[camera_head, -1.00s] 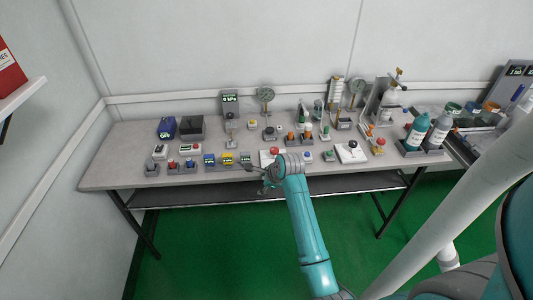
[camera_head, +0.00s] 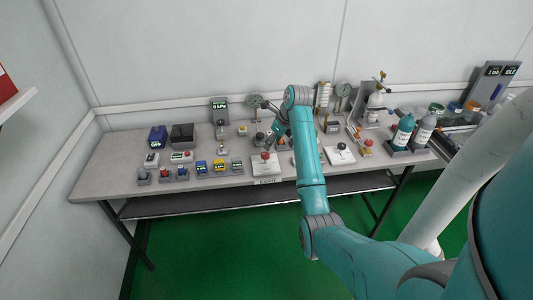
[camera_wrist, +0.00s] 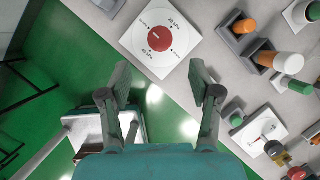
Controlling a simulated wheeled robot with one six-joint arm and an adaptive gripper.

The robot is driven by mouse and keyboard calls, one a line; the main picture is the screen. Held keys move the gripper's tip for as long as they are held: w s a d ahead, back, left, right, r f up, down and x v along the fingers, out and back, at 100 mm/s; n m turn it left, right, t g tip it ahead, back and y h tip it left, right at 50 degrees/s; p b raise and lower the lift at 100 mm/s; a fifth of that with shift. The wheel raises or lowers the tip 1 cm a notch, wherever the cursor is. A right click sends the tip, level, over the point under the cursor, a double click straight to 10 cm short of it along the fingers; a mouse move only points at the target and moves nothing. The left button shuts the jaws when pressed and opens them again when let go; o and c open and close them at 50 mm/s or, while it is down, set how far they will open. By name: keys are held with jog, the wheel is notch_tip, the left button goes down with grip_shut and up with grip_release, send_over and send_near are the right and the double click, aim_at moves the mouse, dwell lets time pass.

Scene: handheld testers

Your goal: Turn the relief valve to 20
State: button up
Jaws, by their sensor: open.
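The relief valve is a white square plate with a round red knob (camera_wrist: 160,38), in the upper middle of the wrist view. Small kPa labels ring the knob; one reads 20 kPa, above and right of it. A short pale mark on the knob lies toward its upper left. In the head view my gripper (camera_head: 268,146) hangs close to the knob.
Small testers with displays (camera_head: 201,167) stand left of the valve along the front edge. Orange and green-topped pieces (camera_wrist: 257,51) stand right of it in the wrist view. Another white plate with a dark knob (camera_head: 340,155) lies farther right. Bottles (camera_head: 403,133) stand at the bench's right.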

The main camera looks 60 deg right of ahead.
aim_at(266, 154)
jog(key=x, duration=0.8)
jog(key=c, duration=1.1)
